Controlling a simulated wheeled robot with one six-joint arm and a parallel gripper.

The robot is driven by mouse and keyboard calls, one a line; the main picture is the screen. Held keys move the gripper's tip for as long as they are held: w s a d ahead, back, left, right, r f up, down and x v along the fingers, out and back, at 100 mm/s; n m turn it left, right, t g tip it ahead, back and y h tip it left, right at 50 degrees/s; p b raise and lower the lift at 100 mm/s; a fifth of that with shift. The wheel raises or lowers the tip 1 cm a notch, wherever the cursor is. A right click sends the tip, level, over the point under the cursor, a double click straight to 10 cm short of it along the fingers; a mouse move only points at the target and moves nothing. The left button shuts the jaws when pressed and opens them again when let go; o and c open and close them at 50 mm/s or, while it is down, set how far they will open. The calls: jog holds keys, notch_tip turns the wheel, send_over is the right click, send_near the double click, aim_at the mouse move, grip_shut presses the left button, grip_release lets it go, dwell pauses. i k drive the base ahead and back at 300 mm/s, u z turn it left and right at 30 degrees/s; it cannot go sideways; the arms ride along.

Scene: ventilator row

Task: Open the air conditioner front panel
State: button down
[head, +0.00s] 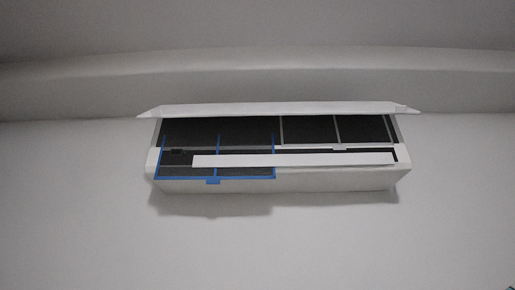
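A white wall-mounted air conditioner (290,183) is in the middle of the head view. Its front panel (280,108) is swung up and sticks out along the unit's top edge, seen nearly edge-on. Below the panel the inside is exposed, with dark filter sections (305,130). A blue-framed filter (245,178) sits at the left of the opening. A long white strip (295,160) crosses the lower part of the opening. My gripper is not in view, and nothing is seen touching the panel.
The plain wall (90,200) around the unit is bare. A curved ledge or ceiling edge (260,65) runs above it. The space below and to both sides of the unit looks free. A small dark shape shows at the bottom right corner.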

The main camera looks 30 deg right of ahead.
aim_at(334, 107)
jog(key=u, duration=1.3)
jog(key=k, duration=0.6)
jog(key=z, duration=1.4)
